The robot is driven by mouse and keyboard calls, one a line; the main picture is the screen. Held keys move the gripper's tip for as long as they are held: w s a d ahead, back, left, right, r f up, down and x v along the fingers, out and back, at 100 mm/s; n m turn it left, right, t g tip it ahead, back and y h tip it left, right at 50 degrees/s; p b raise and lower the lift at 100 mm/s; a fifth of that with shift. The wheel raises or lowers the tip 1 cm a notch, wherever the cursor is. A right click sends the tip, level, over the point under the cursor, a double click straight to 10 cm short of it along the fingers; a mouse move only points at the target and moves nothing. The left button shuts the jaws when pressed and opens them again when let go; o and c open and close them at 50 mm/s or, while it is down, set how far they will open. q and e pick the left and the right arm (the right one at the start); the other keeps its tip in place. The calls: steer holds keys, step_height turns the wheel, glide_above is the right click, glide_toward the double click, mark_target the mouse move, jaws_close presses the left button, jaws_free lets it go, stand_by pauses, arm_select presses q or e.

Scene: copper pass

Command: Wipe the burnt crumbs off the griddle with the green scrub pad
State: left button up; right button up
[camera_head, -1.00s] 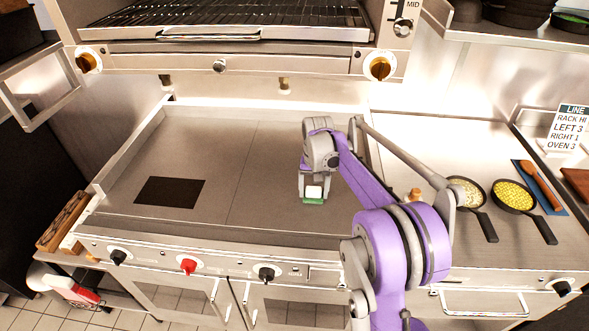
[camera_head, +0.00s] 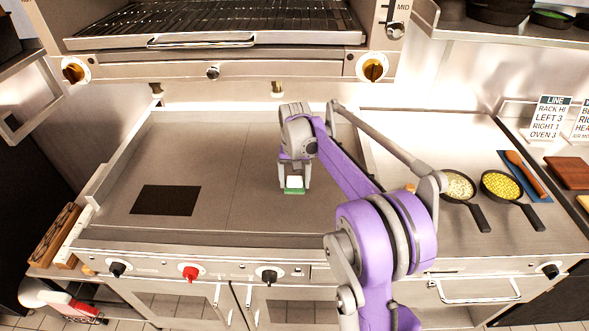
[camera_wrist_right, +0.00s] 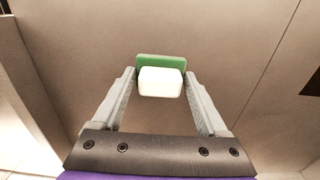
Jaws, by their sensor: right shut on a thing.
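The griddle (camera_head: 255,150) is a wide, flat steel plate with a seam down its middle. A dark, flat rectangular patch (camera_head: 165,200), which looks like the burnt crumbs, lies on its left part; single crumbs cannot be made out. A dark edge of it (camera_wrist_right: 314,82) shows at the right of the wrist view. My right gripper (camera_head: 294,178) is over the griddle, right of the patch and the seam. It is shut on the white block-like grip of the green scrub pad (camera_head: 294,191). Whether the pad touches the plate is unclear. My left gripper is out of view.
A grill oven (camera_head: 215,45) hangs above the back of the griddle. Control knobs (camera_head: 190,272) line the front. Two small pans (camera_head: 500,186) of food stand on the right counter, near a wooden spoon (camera_head: 525,175) on a blue mat. The plate around the patch is clear.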

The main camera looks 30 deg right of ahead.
step_height(320, 180, up, 2)
steer(key=shift+w+a+r+p, duration=0.1)
steer(key=shift+p, duration=0.2)
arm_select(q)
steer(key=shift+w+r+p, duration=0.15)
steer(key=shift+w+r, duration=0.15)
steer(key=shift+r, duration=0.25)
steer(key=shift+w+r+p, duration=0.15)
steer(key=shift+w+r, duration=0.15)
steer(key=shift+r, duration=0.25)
arm_select(e)
steer(key=shift+r, duration=0.7)
